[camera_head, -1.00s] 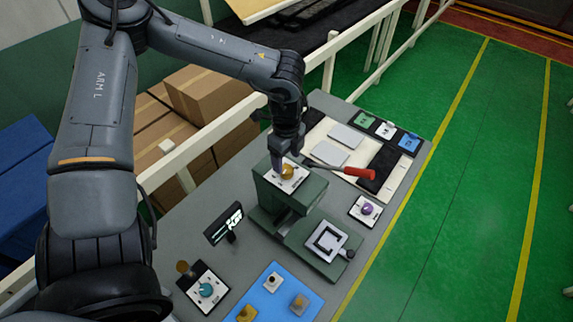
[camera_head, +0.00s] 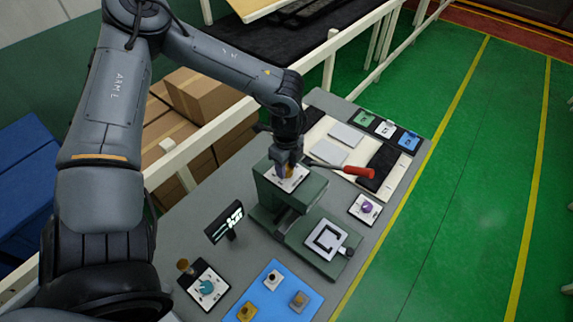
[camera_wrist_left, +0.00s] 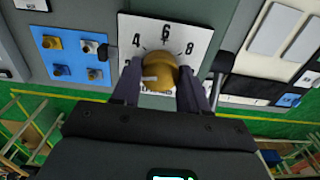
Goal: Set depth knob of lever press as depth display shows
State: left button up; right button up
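The lever press (camera_head: 287,205) is a dark green machine with a red-gripped lever (camera_head: 358,171). On its top is a white dial plate (camera_wrist_left: 143,28) marked 4, 6 and 8. The brass-yellow depth knob (camera_wrist_left: 160,68) sits on this plate, with a white mark on its left side in the wrist view. My left gripper (camera_head: 286,172) is over the press, its two fingers against opposite sides of the knob, apparently gripping it. The depth display (camera_head: 224,222) is a small black screen left of the press; its bright digits are too small to read. My right gripper is not in view.
A purple knob panel (camera_head: 365,208) lies right of the press and a teal knob panel (camera_head: 207,287) at the front left. A blue plate (camera_head: 262,309) carries several small parts. Bins (camera_head: 386,131) and pale trays (camera_head: 347,135) are at the back. A rail (camera_head: 180,155) runs behind the bench.

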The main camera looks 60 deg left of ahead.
pick_arm(q)
jog(key=c, duration=0.5)
jog(key=shift+o, duration=0.2)
jog(key=shift+f+m+b, duration=0.2)
jog(key=shift+m+b, duration=0.6)
jog(key=shift+b, duration=0.3)
jog(key=m+b, duration=0.5)
jog(key=m, duration=0.2)
jog(key=shift+r+b, duration=0.1)
jog(key=shift+b, duration=0.25)
jog(key=m+b, duration=0.1)
jog(key=m, duration=0.1)
jog(key=shift+m, duration=0.3)
jog(key=m+b, duration=0.1)
jog(key=m, duration=0.1)
jog(key=shift+m, duration=0.4)
jog(key=m, duration=0.4)
jog(key=shift+r+m+b, duration=0.15)
jog(key=shift+m+b, duration=0.15)
jog(key=shift+m, duration=0.5)
